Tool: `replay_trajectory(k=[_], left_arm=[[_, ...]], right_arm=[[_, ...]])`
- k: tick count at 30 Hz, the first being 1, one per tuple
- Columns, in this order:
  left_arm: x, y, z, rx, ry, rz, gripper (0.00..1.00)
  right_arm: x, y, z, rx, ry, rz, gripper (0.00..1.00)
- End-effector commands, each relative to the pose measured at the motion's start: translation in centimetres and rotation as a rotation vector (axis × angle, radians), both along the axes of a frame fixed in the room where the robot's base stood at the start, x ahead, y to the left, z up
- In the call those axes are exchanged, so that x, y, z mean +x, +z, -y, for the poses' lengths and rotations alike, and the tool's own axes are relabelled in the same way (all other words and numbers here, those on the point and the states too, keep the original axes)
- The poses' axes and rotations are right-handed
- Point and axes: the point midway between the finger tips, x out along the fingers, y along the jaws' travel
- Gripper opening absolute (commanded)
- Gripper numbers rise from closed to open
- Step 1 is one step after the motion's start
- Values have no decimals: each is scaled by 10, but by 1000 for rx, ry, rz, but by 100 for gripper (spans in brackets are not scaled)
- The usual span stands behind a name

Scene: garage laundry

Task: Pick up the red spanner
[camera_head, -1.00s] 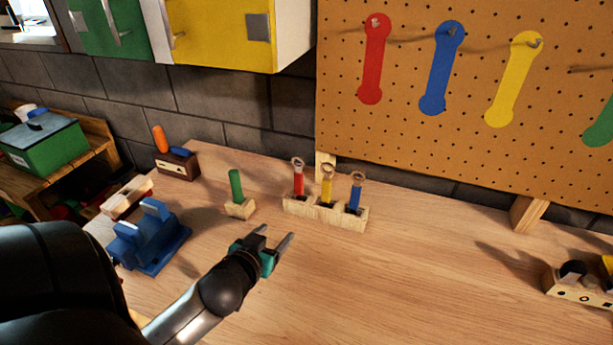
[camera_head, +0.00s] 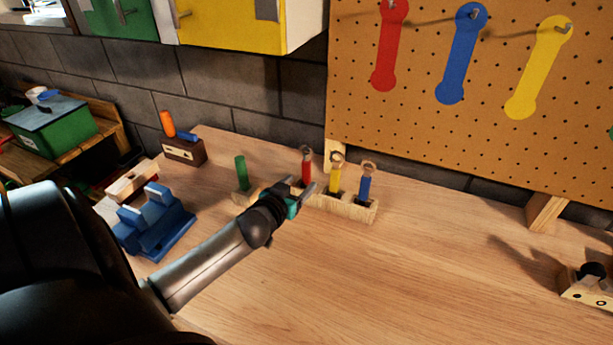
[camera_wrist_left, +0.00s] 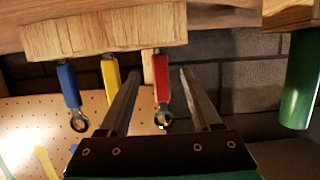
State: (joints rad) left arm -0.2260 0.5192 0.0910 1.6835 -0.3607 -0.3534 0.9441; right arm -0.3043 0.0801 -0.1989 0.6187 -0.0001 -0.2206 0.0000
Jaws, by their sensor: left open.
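The red spanner (camera_head: 306,168) stands upright in a wooden block (camera_head: 352,210), ring end up, beside a yellow spanner (camera_head: 335,178) and a blue spanner (camera_head: 366,187). My left gripper (camera_head: 299,187) is open just in front of the red spanner and partly covers the block. My right gripper is not in view.
A green-handled tool (camera_head: 241,172) stands in a small block just left of my gripper. A blue vise-like object (camera_head: 155,225) is at the left. The pegboard (camera_head: 425,125) with red, blue and yellow spanner shapes rises behind.

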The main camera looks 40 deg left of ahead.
Motion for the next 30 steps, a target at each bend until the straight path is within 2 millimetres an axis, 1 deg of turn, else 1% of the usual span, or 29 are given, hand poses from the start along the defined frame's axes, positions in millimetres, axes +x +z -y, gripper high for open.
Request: replay_trajectory(k=[5, 12, 18, 27, 28, 30], left_arm=[[7, -3, -2, 1, 0, 0, 65], [31, -16, -10, 2, 0, 0, 65], [46, -21, -15, 2, -2, 0, 65], [49, -21, -16, 1, -1, 0, 65], [49, -21, -16, 1, -1, 0, 64], [49, -21, -15, 0, -1, -1, 56]], right_arm=[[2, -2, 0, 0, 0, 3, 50], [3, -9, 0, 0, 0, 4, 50], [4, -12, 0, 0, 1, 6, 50], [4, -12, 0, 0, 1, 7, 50], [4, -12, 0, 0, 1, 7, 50], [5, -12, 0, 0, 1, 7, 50]])
